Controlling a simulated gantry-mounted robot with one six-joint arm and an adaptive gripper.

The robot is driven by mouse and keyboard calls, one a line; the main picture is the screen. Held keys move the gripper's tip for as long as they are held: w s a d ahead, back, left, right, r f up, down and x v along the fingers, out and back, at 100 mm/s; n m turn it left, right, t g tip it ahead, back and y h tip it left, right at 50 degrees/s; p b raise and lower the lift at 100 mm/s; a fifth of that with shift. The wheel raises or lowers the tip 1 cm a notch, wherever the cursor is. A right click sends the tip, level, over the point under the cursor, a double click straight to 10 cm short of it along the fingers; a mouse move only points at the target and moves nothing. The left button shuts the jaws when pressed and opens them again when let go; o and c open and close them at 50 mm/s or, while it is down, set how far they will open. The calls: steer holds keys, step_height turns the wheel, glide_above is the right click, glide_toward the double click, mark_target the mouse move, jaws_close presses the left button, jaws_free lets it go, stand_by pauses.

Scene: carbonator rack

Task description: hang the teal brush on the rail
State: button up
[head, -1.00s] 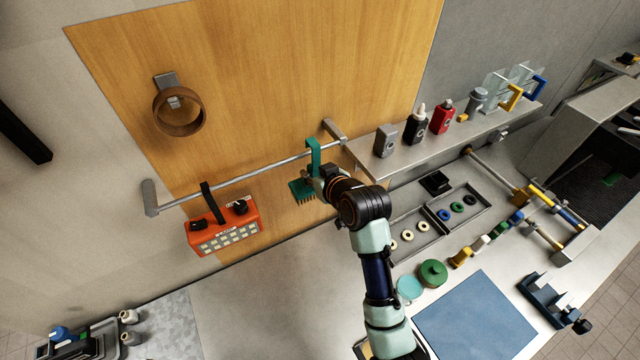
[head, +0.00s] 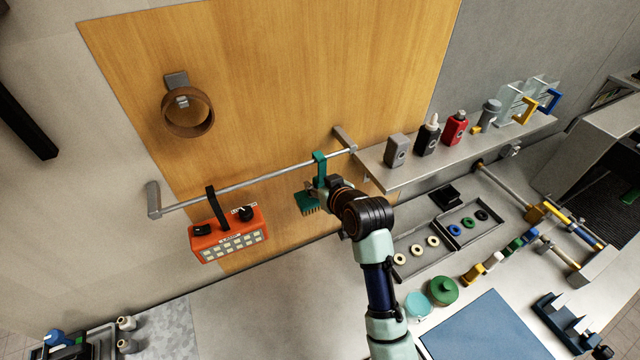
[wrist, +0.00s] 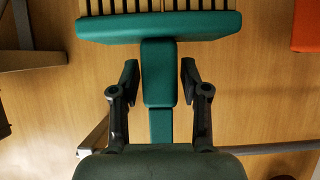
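The teal brush (head: 319,163) is at the right part of the metal rail (head: 250,180) in the head view, its hooked top over the rail and its bristles hanging below. In the wrist view the brush handle (wrist: 158,78) runs down the middle, with the wide head and bristles at the top. My gripper (wrist: 158,80) is open, one finger on each side of the handle, with a visible gap on both sides. In the head view my gripper (head: 327,190) is in front of the brush and hides part of it. The hook's contact with the rail is hidden in the wrist view.
An orange box with a black strap (head: 228,237) hangs on the rail to the left. A brown ring (head: 187,114) is on the wooden panel above. A shelf (head: 400,175) with bottles starts just right of the rail. Trays and small parts lie on the bench below.

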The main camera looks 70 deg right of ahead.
steer(key=shift+o, duration=0.8)
steer(key=v, duration=1.2)
steer(key=w+a+r+n+t+y+p, duration=0.15)
steer(key=w+a, duration=0.35)
steer(key=a, duration=0.6)
steer(key=w+a+n+t+y+p, duration=0.1)
steer(key=w+a+n+y, duration=0.35)
steer(key=a, duration=0.75)
steer(key=a+r+n+y+p, duration=0.1)
steer(key=a+r+n, duration=0.1)
steer(key=a, duration=1.5)
steer(key=shift+w+a+t+y+p, duration=0.35)
steer(key=shift+w+t+y+p, duration=0.05)
steer(key=shift+w+t, duration=0.05)
